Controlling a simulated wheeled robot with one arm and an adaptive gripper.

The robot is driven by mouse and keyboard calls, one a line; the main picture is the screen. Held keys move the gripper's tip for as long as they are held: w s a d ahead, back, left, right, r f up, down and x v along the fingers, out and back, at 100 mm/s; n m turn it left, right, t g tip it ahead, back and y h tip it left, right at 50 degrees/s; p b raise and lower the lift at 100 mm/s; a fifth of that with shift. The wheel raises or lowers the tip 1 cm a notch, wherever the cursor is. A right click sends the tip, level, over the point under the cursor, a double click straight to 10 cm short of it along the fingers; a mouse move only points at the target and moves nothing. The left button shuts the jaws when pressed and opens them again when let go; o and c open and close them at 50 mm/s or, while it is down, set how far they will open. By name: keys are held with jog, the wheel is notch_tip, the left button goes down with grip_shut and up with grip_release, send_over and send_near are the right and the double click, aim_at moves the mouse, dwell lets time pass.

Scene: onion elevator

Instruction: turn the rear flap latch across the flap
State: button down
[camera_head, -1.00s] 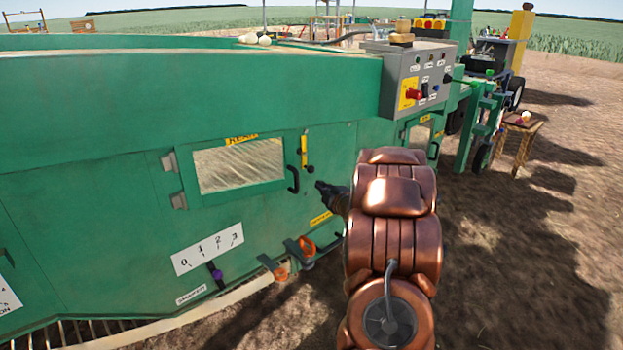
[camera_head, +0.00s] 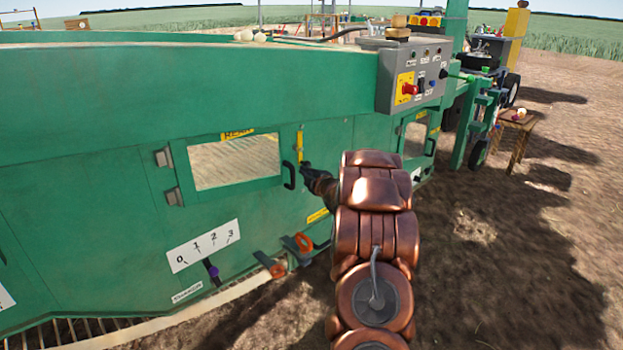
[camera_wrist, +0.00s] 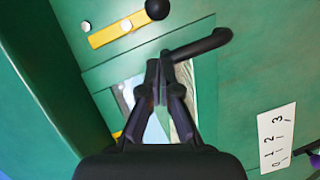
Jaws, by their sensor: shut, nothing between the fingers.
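The rear flap (camera_head: 182,172) is a green framed door with a clear window, under a yellow label, on the side of the green machine. Its latch (camera_head: 299,144) is a yellow bar standing upright just right of the flap, not across it, with a dark knob at its lower end. The latch (camera_wrist: 112,33) and its black knob (camera_wrist: 157,9) also show at the top of the wrist view. My gripper (camera_head: 306,169) is shut and empty, its tips close to the knob; contact cannot be told. In the wrist view my fingertips (camera_wrist: 161,60) point toward the flap's edge, short of the knob.
A black flap handle (camera_head: 289,175) sits just left of my fingertips. A grey control box (camera_head: 397,80) with a red switch juts out above right. A numbered scale (camera_head: 204,246) and orange handles (camera_head: 304,242) lie below. Open soil is at right.

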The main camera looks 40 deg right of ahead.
jog(key=shift+w+d+f+b, duration=0.15)
jog(key=shift+w+d+f, duration=0.1)
jog(key=shift+w+d, duration=0.3)
jog(key=shift+w+d+f+b, duration=0.1)
jog(key=shift+w+d+f, duration=0.1)
jog(key=shift+w+d, duration=0.4)
jog(key=shift+w+d+f+b, duration=0.15)
jog(key=shift+w+d+f, duration=0.15)
jog(key=shift+d, duration=0.4)
jog(key=shift+w, duration=0.1)
jog(key=shift+d+f+b, duration=0.1)
jog(key=shift+b, duration=0.55)
